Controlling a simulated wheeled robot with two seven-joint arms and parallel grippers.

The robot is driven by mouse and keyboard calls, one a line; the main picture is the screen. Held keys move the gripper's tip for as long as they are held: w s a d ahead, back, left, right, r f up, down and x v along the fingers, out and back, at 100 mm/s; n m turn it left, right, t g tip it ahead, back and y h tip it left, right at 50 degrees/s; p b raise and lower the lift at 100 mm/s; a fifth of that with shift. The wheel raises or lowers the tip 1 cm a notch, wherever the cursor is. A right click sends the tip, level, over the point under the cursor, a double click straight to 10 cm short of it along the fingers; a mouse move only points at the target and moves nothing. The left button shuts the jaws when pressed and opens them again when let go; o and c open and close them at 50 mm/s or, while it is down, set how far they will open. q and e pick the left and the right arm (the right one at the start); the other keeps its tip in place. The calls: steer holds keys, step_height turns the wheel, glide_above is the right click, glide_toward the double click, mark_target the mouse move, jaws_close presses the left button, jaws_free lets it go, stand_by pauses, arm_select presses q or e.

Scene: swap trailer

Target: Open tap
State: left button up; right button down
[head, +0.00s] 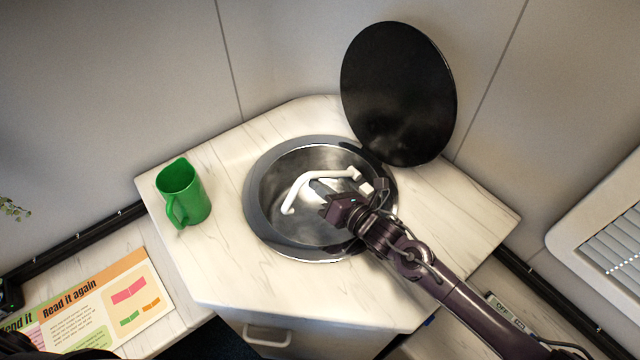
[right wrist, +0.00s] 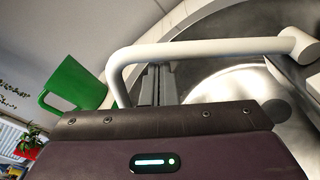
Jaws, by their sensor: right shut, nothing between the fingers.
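The white tap (head: 322,178) reaches over the round metal sink (head: 263,222) in the corner counter. Its spout curves down at the left end and its base is at the right. In the right wrist view the pale tap (right wrist: 215,48) crosses close in front of my gripper. My right gripper (head: 330,206) is shut and empty, over the sink just below and beside the tap's base end. I cannot tell whether it touches the tap. Any handle of the tap is partly hidden by the gripper. My left gripper is not in view.
A round black lid (head: 398,92) stands upright behind the sink. A green cup (head: 183,192) stands on the counter (head: 225,270) left of the sink; it also shows in the right wrist view (right wrist: 75,84). A printed leaflet (head: 100,305) lies lower left. The front counter is clear.

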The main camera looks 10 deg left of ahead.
steer(key=shift+r, duration=0.1)
stand_by(0.4)
steer(key=shift+w+d+r+m, duration=0.1)
steer(key=shift+w+r+m, duration=0.1)
steer(key=shift+r+m, duration=0.15)
steer(key=shift+r, duration=0.1)
steer(key=shift+w+d+r+m, duration=0.35)
steer(key=shift+r+m, duration=0.1)
steer(key=shift+r, duration=0.1)
steer(key=w+d+r+m+y+b, duration=0.1)
steer(key=w+d+r+m+b, duration=0.2)
steer(key=w+d+r+m, duration=0.1)
steer(key=shift+w+d+r+m, duration=0.25)
steer(key=shift+r+m, duration=0.15)
stand_by(0.4)
